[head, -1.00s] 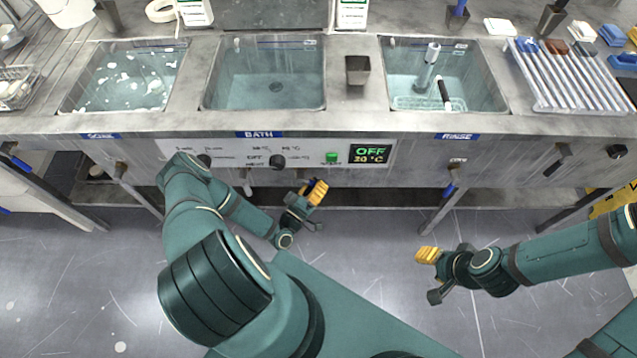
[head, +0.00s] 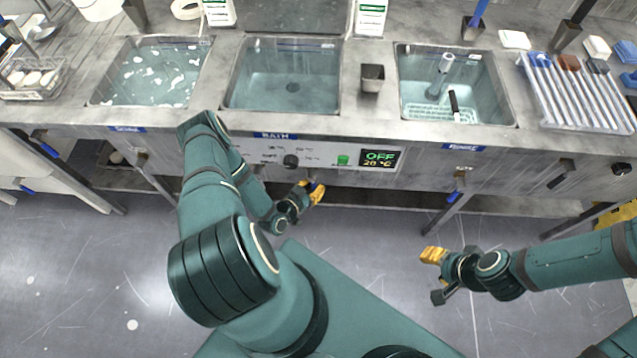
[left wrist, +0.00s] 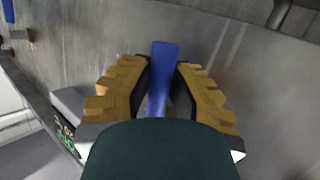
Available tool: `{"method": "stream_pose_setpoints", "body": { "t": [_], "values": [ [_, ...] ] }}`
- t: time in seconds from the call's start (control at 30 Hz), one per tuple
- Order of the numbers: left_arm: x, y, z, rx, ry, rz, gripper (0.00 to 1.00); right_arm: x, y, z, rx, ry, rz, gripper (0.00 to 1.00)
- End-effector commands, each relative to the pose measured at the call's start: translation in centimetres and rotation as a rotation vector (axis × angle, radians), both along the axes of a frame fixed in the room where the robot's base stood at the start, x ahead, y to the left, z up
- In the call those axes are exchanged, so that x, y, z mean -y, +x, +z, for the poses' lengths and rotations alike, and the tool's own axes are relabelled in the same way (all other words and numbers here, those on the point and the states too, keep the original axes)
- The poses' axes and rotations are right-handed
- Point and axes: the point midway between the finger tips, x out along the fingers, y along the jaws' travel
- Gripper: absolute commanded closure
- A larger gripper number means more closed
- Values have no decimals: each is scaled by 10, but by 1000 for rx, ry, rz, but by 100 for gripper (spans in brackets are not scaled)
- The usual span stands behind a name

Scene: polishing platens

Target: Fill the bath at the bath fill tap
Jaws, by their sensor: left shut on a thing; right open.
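The bath basin (head: 265,58) is the middle of three sunken basins, above a blue BATH label (head: 275,135). It looks pale blue-green inside; I cannot tell the water level. My left gripper (head: 314,191) is below the bath's control panel, at the front of the bench. In the left wrist view its yellow-padded fingers (left wrist: 163,90) are shut on an upright blue lever (left wrist: 164,55). In the head view the gripper mostly hides this lever. My right gripper (head: 432,274) is open and empty over the floor at the right.
The panel display (head: 380,158) reads OFF and 20 °C, beside a green button (head: 342,160) and a black knob (head: 291,161). The left basin (head: 155,52) holds foamy water. The rinse basin (head: 500,75) holds a rack and a tool. The floor in front is clear.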

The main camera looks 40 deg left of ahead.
Motion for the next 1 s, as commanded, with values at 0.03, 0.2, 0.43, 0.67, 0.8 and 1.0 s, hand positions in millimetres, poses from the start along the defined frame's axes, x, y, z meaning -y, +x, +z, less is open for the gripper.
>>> {"method": "stream_pose_setpoints", "body": {
  "t": [0.03, 0.2, 0.43, 0.67, 0.8, 1.0],
  "values": [
    [-1, 0, 2, -15, 23, -2, 100, 0, 1, 4, 2, 0, -2, 53],
    [-5, -3, 0, -50, 80, 0, 100, 1, 3, 10, 7, -2, -6, 53],
    [-8, -4, -1, -71, 116, 0, 100, 1, 5, 12, 11, -2, -8, 53],
    [-9, -5, -2, -74, 121, 2, 100, 1, 5, 12, 11, -2, -9, 53],
    [-9, -5, -2, -75, 121, 2, 100, 1, 5, 12, 11, -2, -9, 53],
    [-9, -5, -1, -74, 120, 2, 50, 1, 5, 12, 11, -2, -8, 53]
  ]
}}
